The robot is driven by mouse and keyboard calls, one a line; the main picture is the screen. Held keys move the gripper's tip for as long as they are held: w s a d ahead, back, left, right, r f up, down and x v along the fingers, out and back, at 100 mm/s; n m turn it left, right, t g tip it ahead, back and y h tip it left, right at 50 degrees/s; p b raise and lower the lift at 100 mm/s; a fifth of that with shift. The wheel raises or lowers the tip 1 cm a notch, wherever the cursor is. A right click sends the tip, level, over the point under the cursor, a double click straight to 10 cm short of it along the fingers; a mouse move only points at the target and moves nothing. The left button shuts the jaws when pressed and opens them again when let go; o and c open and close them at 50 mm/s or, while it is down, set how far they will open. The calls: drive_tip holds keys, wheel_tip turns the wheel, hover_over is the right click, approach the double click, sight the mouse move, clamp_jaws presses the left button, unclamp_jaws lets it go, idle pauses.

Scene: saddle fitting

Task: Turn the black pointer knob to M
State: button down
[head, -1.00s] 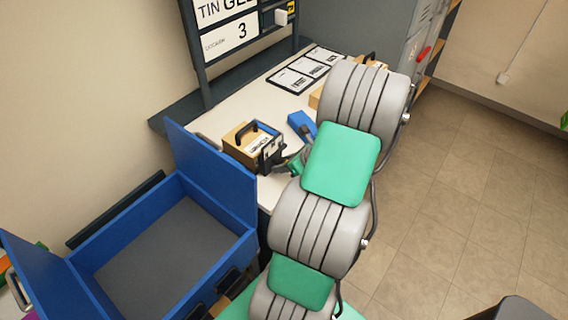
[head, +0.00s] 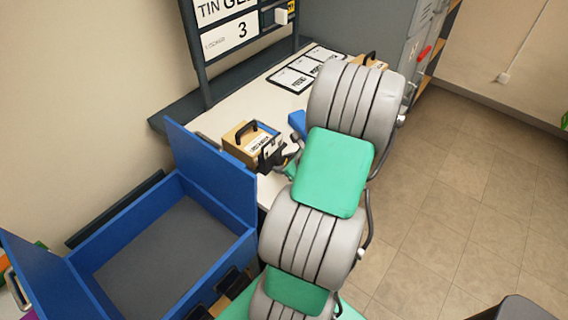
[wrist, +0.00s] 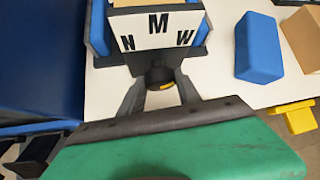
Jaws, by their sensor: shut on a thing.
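M is at the top middle, N at left and W at right. A small yellow mark shows on the knob's near side; I cannot tell which letter the pointer faces. My gripper (wrist: 160,86) is shut on the knob, one finger on each side. In the head view, my gripper (head: 271,158) is at the front of the wooden box (head: 240,149) with a black handle, and the knob is hidden there.
A blue block (wrist: 259,48) lies right of the plate, with a yellow piece (wrist: 294,116) nearer. A large open blue bin (head: 215,240) stands left of my arm. Several white cards (head: 290,79) lie farther back on the white table (head: 235,113).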

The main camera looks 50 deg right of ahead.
drive_tip(key=h+b, duration=0.1)
drive_tip(key=n+h+b, duration=0.2)
drive_tip(key=h+b, duration=0.1)
drive_tip(key=shift+a+f+t, duration=0.25)
drive_tip(key=shift+f+t, duration=0.15)
drive_tip(key=n+h+b, duration=0.1)
drive_tip(key=h+b, duration=0.1)
drive_tip(key=b, duration=0.1)
drive_tip(key=shift+n+t, duration=0.3)
drive_tip(key=shift+t, duration=0.1)
drive_tip(key=shift+a+n+h+b, duration=0.1)
drive_tip(key=shift+n+h+b, duration=0.25)
drive_tip(key=shift+b, duration=0.45)
drive_tip(key=shift+r, duration=0.15)
drive_tip(key=c, duration=0.9)
unclamp_jaws()
drive_tip(key=shift+o, duration=0.2)
drive_tip(key=shift+s, duration=0.1)
